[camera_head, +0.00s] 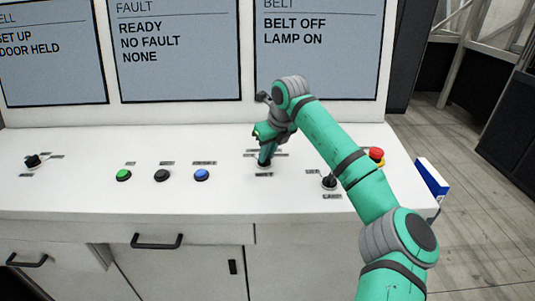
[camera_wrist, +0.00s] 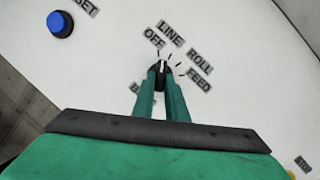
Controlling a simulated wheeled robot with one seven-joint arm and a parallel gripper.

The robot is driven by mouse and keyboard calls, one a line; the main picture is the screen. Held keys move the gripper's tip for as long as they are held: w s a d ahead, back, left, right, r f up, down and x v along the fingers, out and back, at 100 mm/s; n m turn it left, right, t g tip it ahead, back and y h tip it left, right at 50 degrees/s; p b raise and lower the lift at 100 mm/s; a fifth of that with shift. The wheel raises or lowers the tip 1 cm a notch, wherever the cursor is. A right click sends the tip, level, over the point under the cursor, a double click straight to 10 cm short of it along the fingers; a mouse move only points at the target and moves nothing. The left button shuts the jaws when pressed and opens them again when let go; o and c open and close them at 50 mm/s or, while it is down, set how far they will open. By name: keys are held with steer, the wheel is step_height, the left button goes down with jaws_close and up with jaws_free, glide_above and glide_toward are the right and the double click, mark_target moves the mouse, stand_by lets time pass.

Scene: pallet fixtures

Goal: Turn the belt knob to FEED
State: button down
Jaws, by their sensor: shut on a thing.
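The belt knob is a small black knob with a white pointer line. It shows between my fingertips in the wrist view (camera_wrist: 161,67). Labels OFF (camera_wrist: 154,38), LINE, ROLL and FEED (camera_wrist: 199,79) fan around it, with FEED to its right. The pointer runs roughly up the picture, on the OFF/LINE side; its exact mark is hard to tell. My gripper (camera_wrist: 161,80) is shut on the knob, pointing down at the panel; in the head view my gripper (camera_head: 264,160) hides most of the knob. The belt screen (camera_head: 318,50) reads BELT OFF, LAMP ON.
On the white console top (camera_head: 80,195) are a green button (camera_head: 123,175), a black button (camera_head: 162,175) and a blue button (camera_head: 201,175) left of my gripper. A lamp knob (camera_head: 329,183) and a red button (camera_head: 376,154) are to the right, close to my arm.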

steer(key=m, duration=0.2)
steer(key=m+t+h, duration=0.1)
steer(key=m, duration=0.1)
steer(key=shift+a+r+h, duration=0.15)
steer(key=shift+a+h, duration=0.15)
steer(key=shift+a, duration=0.05)
steer(key=m, duration=0.1)
steer(key=m+h, duration=0.1)
steer(key=m, duration=0.2)
steer(key=shift+a, duration=0.25)
steer(key=m, duration=0.1)
steer(key=m+h, duration=0.1)
steer(key=m, duration=0.1)
steer(key=m+h, duration=0.1)
steer(key=shift+w+a+g, duration=0.1)
steer(key=shift+a+g, duration=0.2)
steer(key=shift+w+a+m+g+h, duration=0.15)
steer(key=shift+m+h, duration=0.1)
steer(key=shift+m, duration=0.65)
steer(key=shift+d+m+g+h, duration=0.15)
steer(key=shift+m+h, duration=0.1)
steer(key=shift+m, duration=0.65)
steer(key=shift+a, duration=0.1)
steer(key=c, duration=1.8)
jaws_free()
steer(key=shift+o, duration=0.2)
